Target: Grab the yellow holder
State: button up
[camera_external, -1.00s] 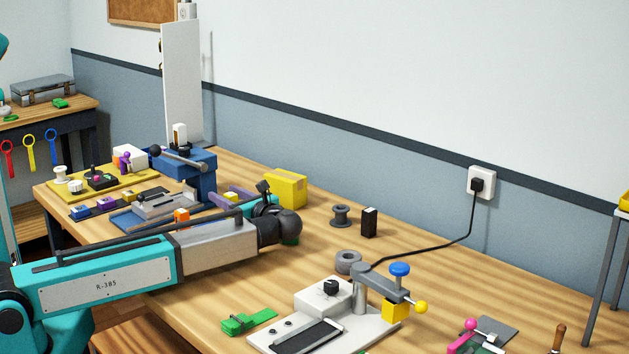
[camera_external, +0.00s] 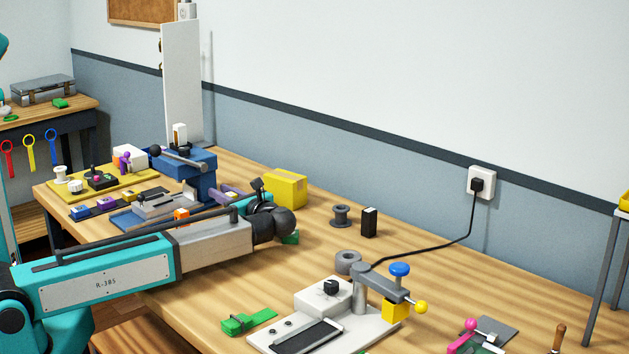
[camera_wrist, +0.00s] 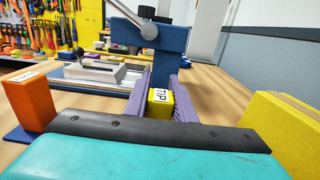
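A small yellow block with a white "TIP" label (camera_wrist: 160,105), the likely yellow holder, sits between the purple fingers of my gripper (camera_wrist: 161,92) in the wrist view. The fingers lie along its left and right sides. Whether both press on it is not clear. In the external view my gripper (camera_external: 230,192) reaches over the table in front of the blue stand, and my wrist and arm hide most of the block.
A blue stand (camera_external: 198,165) with a lever rises just beyond my fingers. A large yellow box (camera_external: 286,188) stands to the right. An orange block (camera_wrist: 29,100) is at left. A grey spool (camera_external: 341,215) and a black box (camera_external: 369,222) stand farther right.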

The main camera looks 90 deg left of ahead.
aim_at(231, 194)
grip_shut()
jog(key=shift+r, duration=0.1)
jog(key=shift+r, duration=0.5)
jog(key=w+d, duration=0.1)
jog(key=w+d+r, duration=0.1)
jog(key=w+d, duration=0.1)
notch_tip(231, 194, up, 13)
jog(key=shift+p, duration=0.35)
jog(key=shift+a, duration=0.15)
